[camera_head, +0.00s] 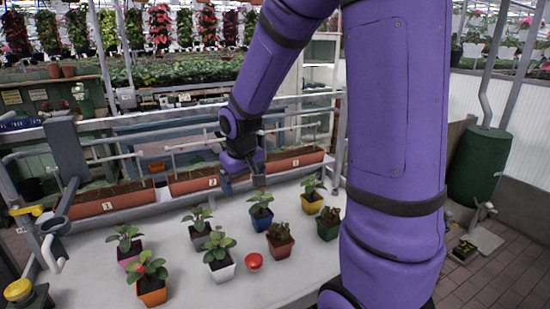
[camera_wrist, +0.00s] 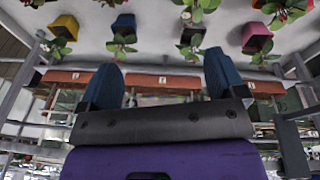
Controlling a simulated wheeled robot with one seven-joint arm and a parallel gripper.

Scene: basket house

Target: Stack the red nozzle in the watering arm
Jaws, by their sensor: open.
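A small round red piece, likely the red nozzle (camera_head: 254,261), sits on the white table among the potted plants in the head view. A grey jointed fixture with a pale hooked pipe end (camera_head: 52,254) stands at the table's left edge; it may be the watering arm, but I cannot be sure. My gripper (camera_head: 243,177) is open and empty above the far part of the table, behind the blue pot and in front of the planters. In the wrist view its two blue fingers (camera_wrist: 165,78) are spread apart with nothing between them. I cannot make out the red piece there.
Several potted plants stand around the red piece, including a white pot (camera_head: 222,270), a brown pot (camera_head: 280,246) and an orange pot (camera_head: 152,293). Numbered planters (camera_head: 110,203) line the back edge. Yellow-topped parts (camera_head: 18,290) are at far left.

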